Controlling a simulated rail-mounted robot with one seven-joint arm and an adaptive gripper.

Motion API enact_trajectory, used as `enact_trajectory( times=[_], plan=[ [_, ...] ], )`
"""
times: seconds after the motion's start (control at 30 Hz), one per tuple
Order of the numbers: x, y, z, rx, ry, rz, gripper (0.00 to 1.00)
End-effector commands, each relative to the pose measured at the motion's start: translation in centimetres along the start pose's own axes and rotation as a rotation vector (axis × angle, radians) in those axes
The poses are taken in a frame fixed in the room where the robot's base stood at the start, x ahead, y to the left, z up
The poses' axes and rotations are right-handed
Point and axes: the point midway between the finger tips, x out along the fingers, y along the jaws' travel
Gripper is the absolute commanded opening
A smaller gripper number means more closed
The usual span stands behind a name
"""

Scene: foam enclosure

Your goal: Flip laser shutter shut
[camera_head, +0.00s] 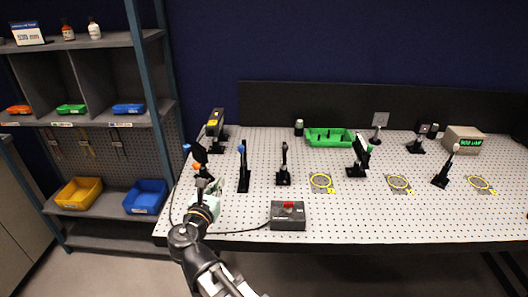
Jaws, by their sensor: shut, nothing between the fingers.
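My gripper (206,184) is shut and empty over the left front of the perforated table. Just beyond it stands a dark tilted plate on a mount (199,153), with a blue knob and an orange knob. The gripper partly hides its foot, and I cannot tell whether they touch. A yellow-and-black box, likely the laser (215,122), stands behind it. To the right are a black upright post with a blue tip (243,165) and another black upright post (284,165). No label shows which part is the shutter, and its lever position is too small to tell.
A grey box with a red switch (288,214) sits at the front edge with a cable running left. A green tray (330,137), yellow rings (322,182) and several mounts occupy the right. Shelves (88,122) with coloured bins stand left. Bare table lies between the posts.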

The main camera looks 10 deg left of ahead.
Motion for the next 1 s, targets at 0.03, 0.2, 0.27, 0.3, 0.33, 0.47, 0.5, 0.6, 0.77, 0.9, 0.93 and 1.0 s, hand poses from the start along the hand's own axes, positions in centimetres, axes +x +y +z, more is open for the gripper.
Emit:
enact_trajectory(
  times=[0.03, 0.2, 0.27, 0.3, 0.33, 0.47, 0.5, 0.6, 0.77, 0.9, 0.93, 1.0],
  plan=[
    [-0.3, -0.2, 0.5, -0.017, -0.020, -0.001, 0.00],
    [-0.6, -0.2, 1.3, -0.046, -0.052, -0.004, 0.00],
    [-0.6, -0.2, 1.3, -0.045, -0.051, -0.004, 0.00],
    [-0.6, -0.2, 1.3, -0.044, -0.050, -0.004, 0.00],
    [-0.6, -0.2, 1.2, -0.044, -0.050, -0.004, 0.00],
    [-0.5, -0.2, 1.2, -0.043, -0.049, -0.004, 0.00],
    [-0.5, -0.2, 1.2, -0.043, -0.049, -0.004, 0.00],
    [-0.2, -0.2, 1.3, -0.043, -0.049, -0.005, 0.00],
    [1.4, -0.1, 1.4, -0.043, -0.048, -0.005, 0.00],
    [3.8, -0.1, 1.6, -0.043, -0.048, -0.006, 0.00],
    [4.4, -0.1, 1.7, -0.043, -0.048, -0.007, 0.00],
    [5.8, 0.0, 1.8, -0.043, -0.048, -0.006, 0.00]
  ],
)
